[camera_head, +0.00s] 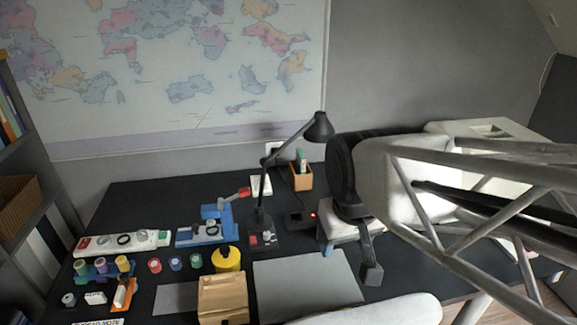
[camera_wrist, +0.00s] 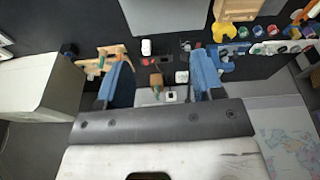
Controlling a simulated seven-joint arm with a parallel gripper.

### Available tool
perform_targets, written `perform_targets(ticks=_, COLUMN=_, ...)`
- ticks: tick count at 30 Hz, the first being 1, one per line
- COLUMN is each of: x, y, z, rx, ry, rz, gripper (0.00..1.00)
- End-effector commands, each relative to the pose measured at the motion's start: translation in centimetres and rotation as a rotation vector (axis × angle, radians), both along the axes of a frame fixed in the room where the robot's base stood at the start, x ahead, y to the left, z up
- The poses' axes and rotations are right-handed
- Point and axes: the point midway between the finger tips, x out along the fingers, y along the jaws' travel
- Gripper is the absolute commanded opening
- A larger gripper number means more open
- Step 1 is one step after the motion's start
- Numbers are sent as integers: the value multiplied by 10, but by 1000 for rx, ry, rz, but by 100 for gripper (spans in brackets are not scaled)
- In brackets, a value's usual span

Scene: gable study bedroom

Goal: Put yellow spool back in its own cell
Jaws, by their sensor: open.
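Small coloured spools stand at the left of the dark desk. A blue-teal rack (camera_head: 99,278) holds several, and a yellowish spool (camera_head: 122,263) is at its right end; I cannot tell for certain which one is the task's yellow spool, or which cell is its own. Red (camera_head: 154,266), blue (camera_head: 175,263) and green (camera_head: 196,260) spools stand in a row right of the rack. A larger round yellow object (camera_head: 228,259) stands beyond them. My gripper (camera_wrist: 162,55), with blue fingers, is open with nothing held, above the right part of the desk, well away from the spools.
A wooden box (camera_head: 222,298) stands in front of the yellow object. A black lamp (camera_head: 262,195) rises mid-desk beside a blue stand (camera_head: 216,222). A grey mat (camera_head: 308,284) is bare.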

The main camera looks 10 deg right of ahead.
Motion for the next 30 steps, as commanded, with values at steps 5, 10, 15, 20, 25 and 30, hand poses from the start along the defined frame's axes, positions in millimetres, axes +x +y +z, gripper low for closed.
perform_targets(ticks=5, x=-22, y=-9, z=-6, rx=9, ry=-10, rz=-68, gripper=61)
perform_targets(ticks=10, x=-28, y=-11, z=-8, rx=11, ry=-11, rz=-86, gripper=61)
perform_targets(ticks=15, x=-28, y=-11, z=-8, rx=11, ry=-11, rz=-86, gripper=61)
perform_targets(ticks=20, x=-28, y=-11, z=-8, rx=11, ry=-11, rz=-86, gripper=61)
perform_targets(ticks=25, x=-27, y=-11, z=-8, rx=12, ry=-11, rz=-85, gripper=61)
perform_targets(ticks=30, x=-27, y=-11, z=-8, rx=12, ry=-11, rz=-85, gripper=61)
